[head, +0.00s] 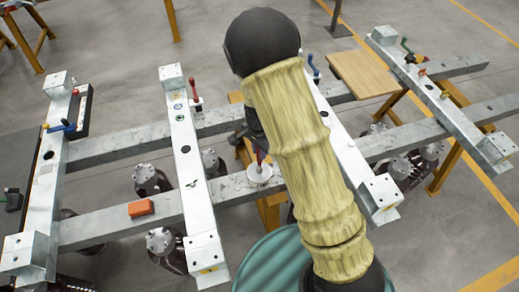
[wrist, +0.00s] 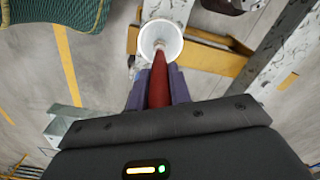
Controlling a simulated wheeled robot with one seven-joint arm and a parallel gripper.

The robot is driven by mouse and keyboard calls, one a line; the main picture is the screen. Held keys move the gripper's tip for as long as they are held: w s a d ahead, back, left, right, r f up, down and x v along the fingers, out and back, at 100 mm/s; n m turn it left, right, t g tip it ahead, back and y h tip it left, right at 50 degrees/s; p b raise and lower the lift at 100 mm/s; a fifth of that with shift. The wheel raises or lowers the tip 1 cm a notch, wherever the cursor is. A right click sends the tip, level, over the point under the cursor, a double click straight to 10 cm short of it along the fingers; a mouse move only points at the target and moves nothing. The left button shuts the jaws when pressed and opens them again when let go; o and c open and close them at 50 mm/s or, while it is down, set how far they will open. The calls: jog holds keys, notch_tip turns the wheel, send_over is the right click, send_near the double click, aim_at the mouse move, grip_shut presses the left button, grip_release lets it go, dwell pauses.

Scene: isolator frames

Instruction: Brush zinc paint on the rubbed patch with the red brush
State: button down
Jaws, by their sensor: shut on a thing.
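My gripper (wrist: 160,97) is shut on the red brush (wrist: 158,80), with a dark finger on each side of its handle. The brush points into a white pot (wrist: 161,38); its bristle end is at or inside the pot's mouth, and contact with the paint cannot be told. In the head view the pot (head: 260,173) appears at the front grey beam, below my gripper (head: 258,146). A small dark mark (head: 192,183) shows on the pale crossbar left of the pot; whether it is the rubbed patch I cannot tell.
An orange-red block (head: 141,208) lies on the front beam at left. A red-handled clamp (head: 195,92) stands by the pale crossbar (head: 187,148). A wooden board (head: 362,74) lies at back right. My arm hides the middle.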

jog(key=shift+s, duration=0.1)
jog(key=shift+a+r+p, duration=0.1)
jog(key=shift+r+p, duration=0.35)
jog(key=shift+p, duration=0.15)
jog(key=shift+r+p, duration=2.8)
jog(key=shift+r, duration=0.25)
